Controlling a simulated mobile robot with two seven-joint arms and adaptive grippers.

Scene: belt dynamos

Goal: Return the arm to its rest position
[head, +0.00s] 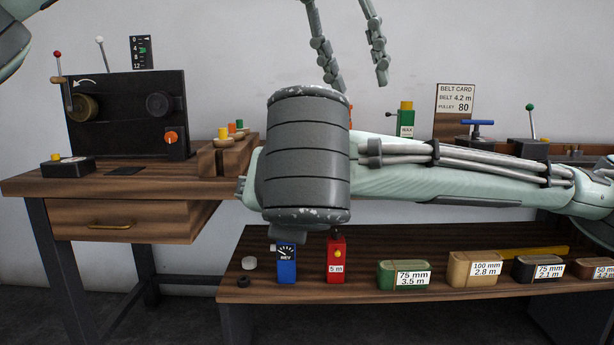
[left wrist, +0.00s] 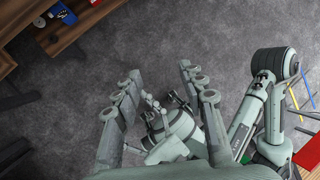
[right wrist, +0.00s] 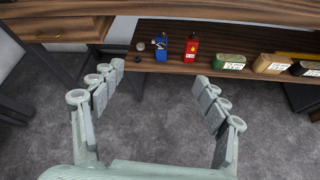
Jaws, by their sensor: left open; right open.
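My left gripper (head: 352,80) hangs fingers-down at the top middle of the head view, open and empty. In the left wrist view the open left gripper (left wrist: 161,72) is above grey floor, with parts of my own body beyond it. My right arm (head: 460,175) lies across the middle and right of the head view, its dark joint in front of the bench. My right gripper is out of the head view. In the right wrist view the right gripper (right wrist: 159,74) is open and empty, over floor in front of the low shelf (right wrist: 150,62).
A black machine (head: 125,110) stands on the left bench (head: 180,187). My right arm hides part of the back.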

